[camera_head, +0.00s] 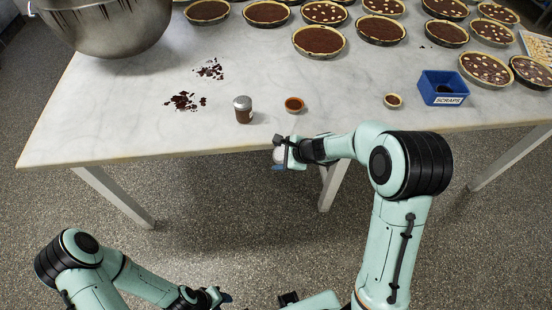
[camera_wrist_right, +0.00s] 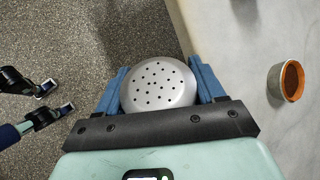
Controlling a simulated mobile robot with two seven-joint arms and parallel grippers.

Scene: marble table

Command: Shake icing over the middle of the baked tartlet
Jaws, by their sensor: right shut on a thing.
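My right gripper (camera_head: 280,156) is shut on an icing shaker, just off the table's front edge and above the floor. In the right wrist view the shaker's round silver perforated lid (camera_wrist_right: 158,84) sits between the blue finger pads. The lid faces that camera, and most of the body is hidden. A small baked tartlet (camera_head: 294,104) with an orange-brown rim and dark filling stands on the table near the front edge, apart from the gripper. It also shows in the right wrist view (camera_wrist_right: 291,81). My left gripper (camera_wrist_right: 56,98) is open and empty, low over the floor.
A brown shaker with a silver lid (camera_head: 243,110) stands left of the tartlet. Another small tartlet (camera_head: 393,100) and a blue scraps box (camera_head: 441,88) are to the right.

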